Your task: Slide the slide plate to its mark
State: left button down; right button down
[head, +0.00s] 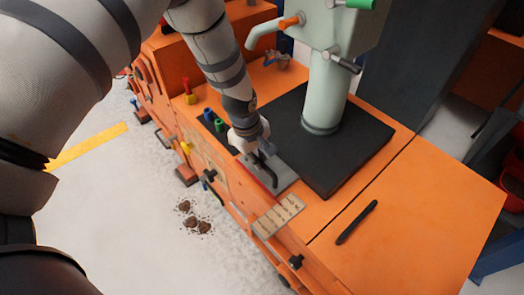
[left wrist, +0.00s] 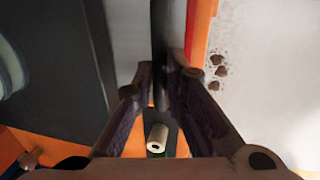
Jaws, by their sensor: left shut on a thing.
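The slide plate (head: 284,179) is a flat grey plate on top of the orange machine, beside the black base of the pale green column. A black bar handle (head: 270,172) stands on it. My left gripper (head: 263,158) is at the handle. In the left wrist view, the dark handle (left wrist: 159,30) runs between the fingers of my left gripper (left wrist: 168,80), which is shut on it. The grey plate (left wrist: 128,35) shows beside the handle, with a red strip along its edge. I cannot make out a mark for certain. My right gripper is out of view.
The pale green column (head: 327,90) rises from a black base (head: 345,150) close to the plate. A pale notched strip (head: 278,215) lies at the machine's front edge. A black rod (head: 356,222) lies on the clear orange top. Brown clumps (head: 190,222) lie on the floor.

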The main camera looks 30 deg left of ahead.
pick_arm(q)
jog(key=c, duration=1.6)
grip_release()
jog(key=shift+w, duration=0.1)
jog(key=shift+c, duration=0.2)
notch_tip(320, 180, up, 12)
jog(key=s, duration=0.2)
jog(key=shift+a+f, duration=0.15)
jog(key=shift+a, duration=0.15)
jog(key=shift+s, duration=0.15)
